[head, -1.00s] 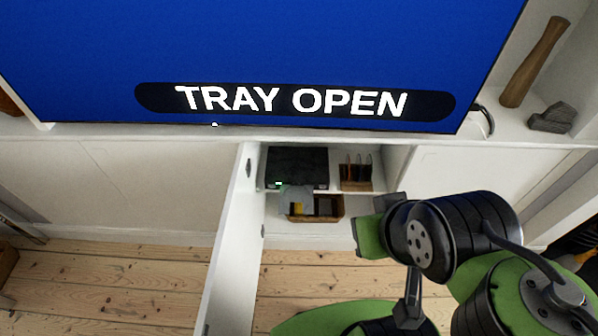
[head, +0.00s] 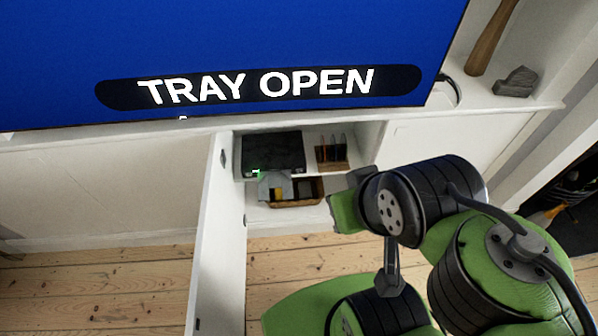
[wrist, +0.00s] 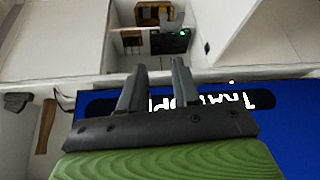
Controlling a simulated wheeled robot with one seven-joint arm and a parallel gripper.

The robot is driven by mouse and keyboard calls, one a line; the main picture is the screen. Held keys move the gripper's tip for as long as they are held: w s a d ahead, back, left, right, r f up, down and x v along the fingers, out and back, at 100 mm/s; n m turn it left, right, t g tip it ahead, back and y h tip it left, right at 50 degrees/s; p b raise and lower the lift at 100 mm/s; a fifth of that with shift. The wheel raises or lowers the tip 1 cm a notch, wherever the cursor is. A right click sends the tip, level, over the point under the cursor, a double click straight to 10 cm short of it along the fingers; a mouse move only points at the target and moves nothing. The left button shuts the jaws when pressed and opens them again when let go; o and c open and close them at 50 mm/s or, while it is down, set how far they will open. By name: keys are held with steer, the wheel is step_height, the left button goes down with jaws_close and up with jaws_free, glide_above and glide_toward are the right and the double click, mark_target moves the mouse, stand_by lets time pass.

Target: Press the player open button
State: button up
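The player (head: 273,150) is a flat black box on the upper shelf of an open cabinet, with a small green light at its front left. A grey tray (head: 273,188) sticks out from its front. The screen (head: 250,35) above reads "TRAY OPEN". The wrist view is upside down and shows the player (wrist: 168,44) beyond my fingers. My gripper (wrist: 158,70) has its two dark fingers apart with nothing between them, well short of the player. In the head view the fingers cannot be made out clearly. The open button itself is too small to tell.
The white cabinet door (head: 212,240) stands open on the left. A wooden holder (head: 331,154) is right of the player, and a wooden box (head: 310,191) sits on the shelf below.

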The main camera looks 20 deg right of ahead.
jaws_close()
stand_by(1.7)
